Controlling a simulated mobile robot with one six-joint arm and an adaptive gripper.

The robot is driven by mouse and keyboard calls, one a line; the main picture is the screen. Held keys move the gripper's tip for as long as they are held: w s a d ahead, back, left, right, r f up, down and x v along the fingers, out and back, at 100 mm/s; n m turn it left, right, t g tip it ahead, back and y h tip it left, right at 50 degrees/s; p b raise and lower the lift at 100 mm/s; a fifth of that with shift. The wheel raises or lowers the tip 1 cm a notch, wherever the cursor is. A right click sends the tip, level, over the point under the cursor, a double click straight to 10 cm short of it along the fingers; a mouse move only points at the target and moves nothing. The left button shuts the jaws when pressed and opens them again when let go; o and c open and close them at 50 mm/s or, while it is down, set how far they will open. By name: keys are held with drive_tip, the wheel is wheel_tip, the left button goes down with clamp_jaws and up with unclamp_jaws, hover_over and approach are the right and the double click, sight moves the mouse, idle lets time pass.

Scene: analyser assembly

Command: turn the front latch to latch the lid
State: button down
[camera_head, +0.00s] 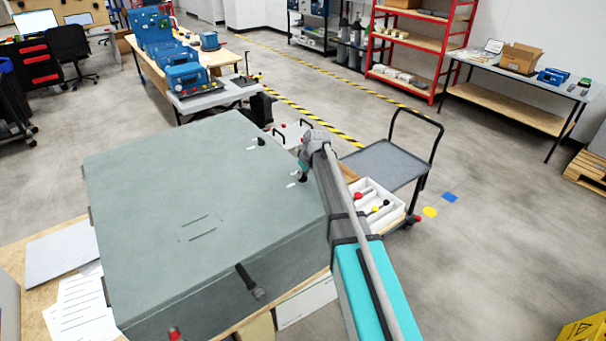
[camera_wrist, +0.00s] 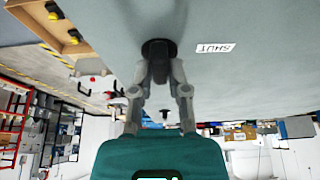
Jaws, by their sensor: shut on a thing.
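The analyser's large grey-green lid (camera_head: 190,190) lies flat and looks closed. A black latch (camera_head: 302,178) sits at its right edge, with a white label beside it. My gripper (camera_head: 303,165) is at this latch. In the wrist view my gripper (camera_wrist: 160,78) has its two fingers on either side of the black latch (camera_wrist: 157,47), shut on its handle. A label reading SHUT (camera_wrist: 215,48) is beside the latch, upside down. The fingers hide part of the handle, so its exact angle is hard to tell. Another black latch (camera_head: 260,141) stands farther back along the same edge.
A black handle (camera_head: 247,279) is on the box's near side. A white tray (camera_head: 380,212) with coloured knobs lies right of my arm, and a grey cart (camera_head: 385,165) stands behind it. Papers (camera_head: 85,305) lie on the wooden bench at left.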

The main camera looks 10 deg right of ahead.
drive_tip(key=shift+m, duration=0.3)
drive_tip(key=m+h, duration=0.1)
drive_tip(key=m, duration=0.3)
drive_tip(key=shift+a+h, duration=0.1)
drive_tip(key=shift+h, duration=0.3)
drive_tip(key=m, duration=0.2)
drive_tip(key=m+h, duration=0.1)
drive_tip(key=m, duration=0.1)
drive_tip(key=shift+a+h, duration=0.1)
drive_tip(key=shift+h, duration=0.2)
drive_tip(key=m+h, duration=0.1)
drive_tip(key=m, duration=0.1)
drive_tip(key=m+g, duration=0.1)
drive_tip(key=m, duration=0.2)
drive_tip(key=shift+w+m+h, duration=0.1)
drive_tip(key=shift+m+h, duration=0.2)
drive_tip(key=shift+h, duration=0.1)
drive_tip(key=shift+m+g+h, duration=0.5)
drive_tip(key=shift+m+g, duration=0.1)
drive_tip(key=shift+m, duration=1.3)
drive_tip(key=c, duration=0.6)
unclamp_jaws()
